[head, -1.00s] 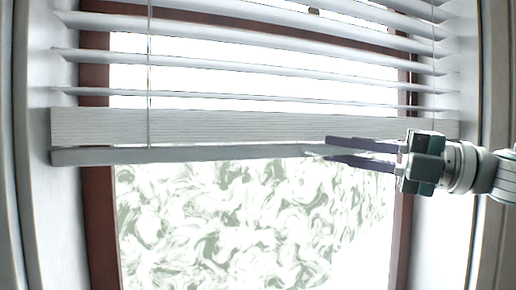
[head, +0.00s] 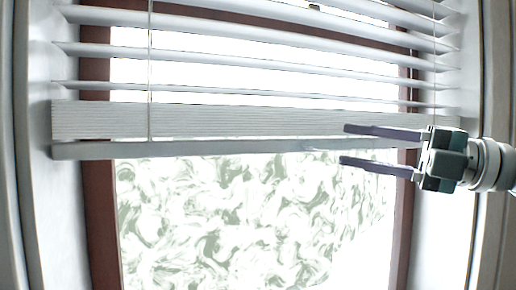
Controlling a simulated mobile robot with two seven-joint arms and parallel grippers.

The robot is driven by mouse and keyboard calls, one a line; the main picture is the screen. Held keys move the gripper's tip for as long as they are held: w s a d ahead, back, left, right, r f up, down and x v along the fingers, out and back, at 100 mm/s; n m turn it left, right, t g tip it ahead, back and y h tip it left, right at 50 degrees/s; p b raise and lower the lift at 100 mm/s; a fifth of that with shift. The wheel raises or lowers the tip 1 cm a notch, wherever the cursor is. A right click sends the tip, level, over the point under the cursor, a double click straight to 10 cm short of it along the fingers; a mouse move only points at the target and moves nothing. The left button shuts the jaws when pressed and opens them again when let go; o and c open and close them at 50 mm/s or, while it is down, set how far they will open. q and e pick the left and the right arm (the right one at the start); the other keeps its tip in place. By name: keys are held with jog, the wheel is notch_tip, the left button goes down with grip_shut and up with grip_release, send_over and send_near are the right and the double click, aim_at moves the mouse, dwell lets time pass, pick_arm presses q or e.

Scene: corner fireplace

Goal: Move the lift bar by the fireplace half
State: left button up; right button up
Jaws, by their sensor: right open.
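The lift bar (head: 230,121) is the pale, ribbed bottom bar of a white window blind. It spans the window from the left to the right side of the recess, with a smooth lower strip (head: 200,149) along its bottom. My right gripper (head: 343,145) comes in from the right with its two dark fingers pointing left. It is open and empty. The upper finger overlaps the bar in the picture and the lower finger is below the bar's bottom edge. Whether either finger touches the bar cannot be told. My left gripper is not in view.
White slats (head: 250,65) hang above the bar, with thin cords (head: 150,70) at left and right. A dark red window frame (head: 101,215) surrounds a pane with a green swirl pattern (head: 250,215). White recess walls stand close on both sides. The space below the bar is clear.

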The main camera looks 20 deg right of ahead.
jog(key=b+v, duration=0.1)
jog(key=v, duration=0.6)
jog(key=shift+s+d+b, duration=0.2)
jog(key=shift+s+b, duration=0.05)
jog(key=shift+b, duration=0.1)
jog(key=shift+f, duration=0.1)
